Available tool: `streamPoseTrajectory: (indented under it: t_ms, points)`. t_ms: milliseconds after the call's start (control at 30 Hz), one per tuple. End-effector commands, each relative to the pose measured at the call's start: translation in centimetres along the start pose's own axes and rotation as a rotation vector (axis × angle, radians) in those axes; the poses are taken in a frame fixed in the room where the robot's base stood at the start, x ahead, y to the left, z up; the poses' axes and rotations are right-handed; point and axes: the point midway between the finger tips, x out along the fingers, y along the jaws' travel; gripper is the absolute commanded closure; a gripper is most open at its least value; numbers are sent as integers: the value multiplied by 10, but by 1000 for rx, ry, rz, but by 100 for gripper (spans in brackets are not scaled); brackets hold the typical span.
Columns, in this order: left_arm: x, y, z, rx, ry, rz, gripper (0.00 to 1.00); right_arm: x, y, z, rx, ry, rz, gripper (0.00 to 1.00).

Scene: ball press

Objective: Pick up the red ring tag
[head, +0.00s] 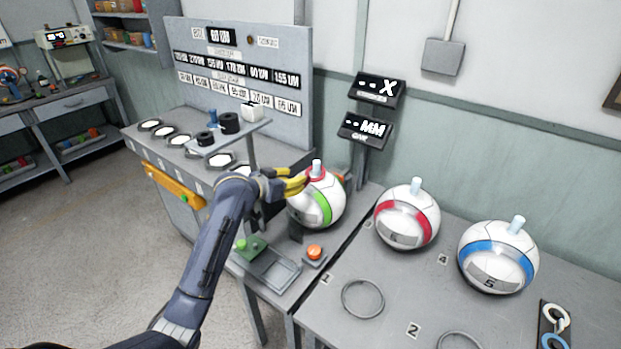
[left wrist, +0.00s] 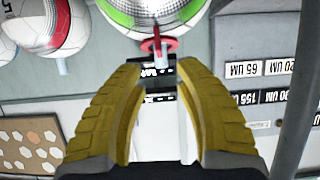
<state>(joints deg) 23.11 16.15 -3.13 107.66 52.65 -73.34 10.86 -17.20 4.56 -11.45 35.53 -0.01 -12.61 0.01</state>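The red ring tag (head: 313,175) sits at the top of the white ball with a green band (head: 323,208), around the base of its pale peg. In the left wrist view the red ring tag (left wrist: 150,46) shows just beyond my fingertips, at the edge of the ball (left wrist: 150,12). My left gripper (head: 296,184) is beside the tag, its yellow fingers partly in front of the ball. In the left wrist view the left gripper (left wrist: 160,72) is open, with the fingers well apart and nothing held between them. My right gripper is not in view.
A red-banded ball (head: 407,217) and a blue-banded ball (head: 498,257) stand on the table to the right. An orange button (head: 314,252) and a grey tray (head: 272,270) are in front of the green-banded ball. A post with a small shelf (head: 228,137) stands behind my left gripper.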

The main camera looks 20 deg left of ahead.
Motion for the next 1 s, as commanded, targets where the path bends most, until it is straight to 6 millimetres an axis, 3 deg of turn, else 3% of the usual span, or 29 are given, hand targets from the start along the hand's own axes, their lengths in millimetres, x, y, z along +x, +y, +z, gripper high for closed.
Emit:
streamPoseTrajectory:
  t_ms: [200, 467, 800, 1000]
  points:
    - [26, 0, 0, -3, 0, 1, 67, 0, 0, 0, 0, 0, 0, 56]
    - [37, 0, 0, -1, 0, 0, 67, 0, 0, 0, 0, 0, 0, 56]
    - [75, 2, -1, -2, 0, 1, 67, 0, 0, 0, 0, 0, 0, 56]
    - [86, 1, -1, 0, 0, 0, 67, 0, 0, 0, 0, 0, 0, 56]
